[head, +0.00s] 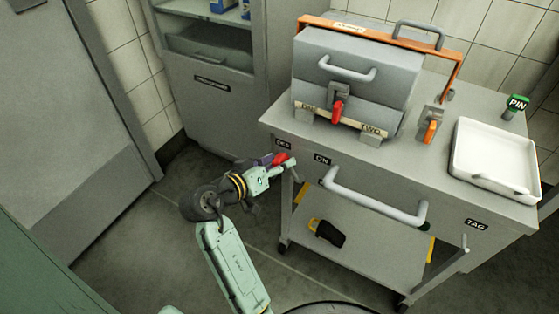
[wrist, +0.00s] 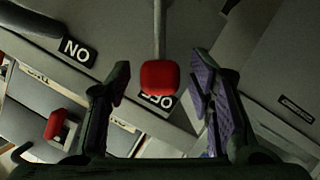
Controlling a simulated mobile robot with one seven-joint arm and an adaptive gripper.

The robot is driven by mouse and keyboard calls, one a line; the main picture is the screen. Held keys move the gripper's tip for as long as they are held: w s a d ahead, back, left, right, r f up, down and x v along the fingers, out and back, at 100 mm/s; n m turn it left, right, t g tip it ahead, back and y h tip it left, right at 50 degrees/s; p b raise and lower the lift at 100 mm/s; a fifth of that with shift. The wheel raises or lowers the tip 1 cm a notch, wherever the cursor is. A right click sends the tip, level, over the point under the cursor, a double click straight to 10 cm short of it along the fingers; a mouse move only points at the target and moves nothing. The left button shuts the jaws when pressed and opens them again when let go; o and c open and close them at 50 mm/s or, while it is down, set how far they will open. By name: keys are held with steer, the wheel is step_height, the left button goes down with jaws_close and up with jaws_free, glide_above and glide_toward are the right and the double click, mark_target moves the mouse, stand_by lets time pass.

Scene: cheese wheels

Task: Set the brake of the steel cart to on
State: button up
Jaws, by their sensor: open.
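The steel cart (head: 255,122) stands at the right in the head view. Its brake lever has a red knob (head: 280,159) at the front left corner, by the OFF label (head: 283,146). The ON label (head: 321,159) is to its right. In the wrist view the red knob (wrist: 160,77) partly covers the OFF label (wrist: 160,99), and the ON label (wrist: 77,50) appears turned over at the left. My gripper (head: 270,161) is open at the knob. In the wrist view its purple-padded fingers (wrist: 160,72) stand either side of the knob, with gaps on both sides.
On the cart top are a grey hinged box (head: 355,75) with a red-handled latch (head: 338,110), an orange-handled lever (head: 431,130) and a white tray (head: 495,160). A grey handle (head: 375,208) sticks out in front. A cabinet (head: 205,100) stands behind; floor (head: 120,215) at left is clear.

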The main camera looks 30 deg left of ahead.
steer(key=shift+w+d+f, duration=0.1)
steer(key=shift+w+f, duration=0.1)
steer(key=shift+w, duration=0.3)
jaws_close()
stand_by(0.3)
